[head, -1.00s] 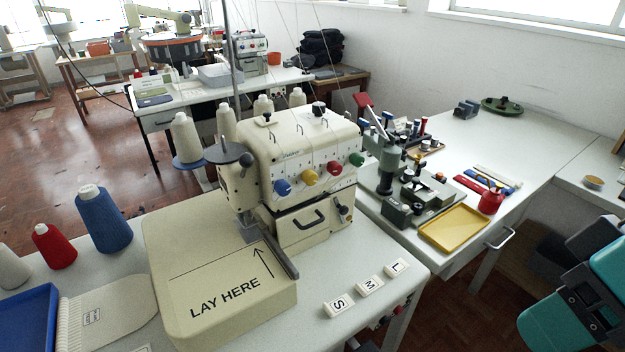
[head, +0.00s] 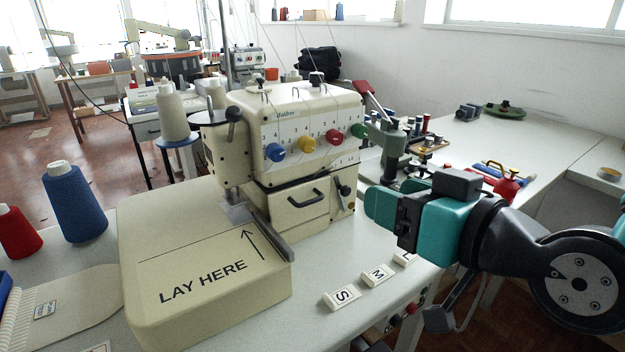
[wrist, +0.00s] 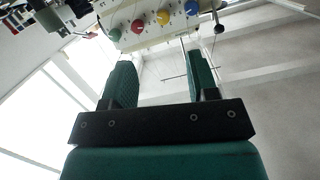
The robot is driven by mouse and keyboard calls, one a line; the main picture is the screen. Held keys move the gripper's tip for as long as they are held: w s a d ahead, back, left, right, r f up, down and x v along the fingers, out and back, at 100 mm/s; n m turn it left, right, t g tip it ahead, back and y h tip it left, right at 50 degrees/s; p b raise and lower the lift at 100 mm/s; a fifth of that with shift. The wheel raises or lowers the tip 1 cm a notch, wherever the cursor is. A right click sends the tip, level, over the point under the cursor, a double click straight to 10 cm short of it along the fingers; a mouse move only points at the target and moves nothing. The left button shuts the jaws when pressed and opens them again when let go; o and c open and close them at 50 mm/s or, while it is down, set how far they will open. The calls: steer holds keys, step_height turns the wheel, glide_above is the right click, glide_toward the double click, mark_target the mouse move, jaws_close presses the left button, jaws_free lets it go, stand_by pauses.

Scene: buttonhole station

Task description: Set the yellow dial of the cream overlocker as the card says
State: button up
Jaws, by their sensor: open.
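The cream overlocker (head: 300,112) stands on the near table. Its front carries a blue dial, the yellow dial (head: 307,145), a red dial and a green dial in a row, with small numbers by them. The yellow dial also shows in the wrist view (wrist: 163,18), where the machine appears upside down. My gripper (head: 384,210) is right of the machine and apart from it. In the wrist view its two teal fingers (wrist: 160,78) stand apart with nothing between them. I cannot make out a card with a setting for the dial.
A cream block marked LAY HERE (head: 205,270) lies in front of the machine. Tiles S (head: 342,297) and M (head: 377,274) lie to its right, a third partly hidden by my arm. Blue (head: 75,203) and red (head: 15,230) cones stand at left. A green press (head: 392,150) stands behind.

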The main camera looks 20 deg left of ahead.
steer(key=t, duration=0.2)
steer(key=y+p, duration=0.1)
steer(key=p, duration=1.3)
glide_toward(310, 147)
steer(key=x, duration=0.8)
steer(key=shift+r, duration=0.15)
steer(key=shift+w+a, duration=0.5)
steer(key=c, duration=0.9)
